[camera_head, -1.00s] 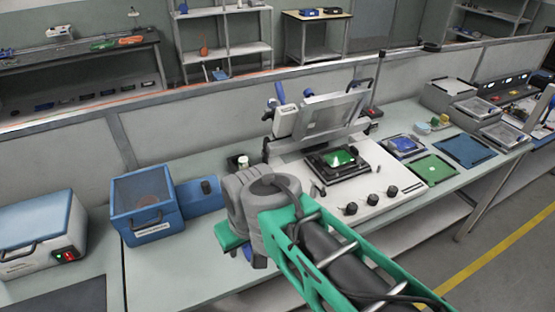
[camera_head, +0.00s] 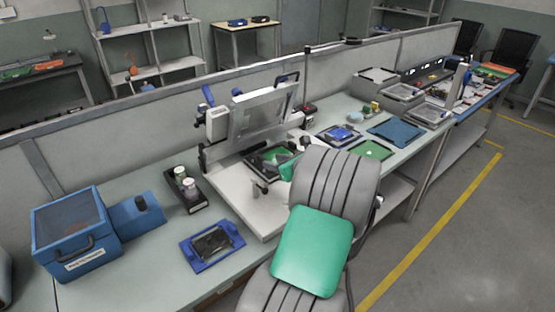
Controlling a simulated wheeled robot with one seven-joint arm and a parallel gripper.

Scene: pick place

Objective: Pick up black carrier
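A black carrier (camera_head: 257,164) with a green board in it lies on the white bed of the printing machine, under its raised frame. My grey arm (camera_head: 335,185) with a green panel covers the right part of the machine and hides part of the carrier. A small green part of my gripper (camera_head: 288,169) shows at the carrier's right edge. Its fingertips are hidden or too small to make out, so I cannot tell whether it touches the carrier.
The machine's tilted frame (camera_head: 262,108) stands above and behind the carrier. A blue tray (camera_head: 192,262) with a dark insert, a black holder with jars (camera_head: 199,199) and a blue box (camera_head: 75,238) are to the left. Green (camera_head: 372,149) and blue (camera_head: 396,130) mats lie at right.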

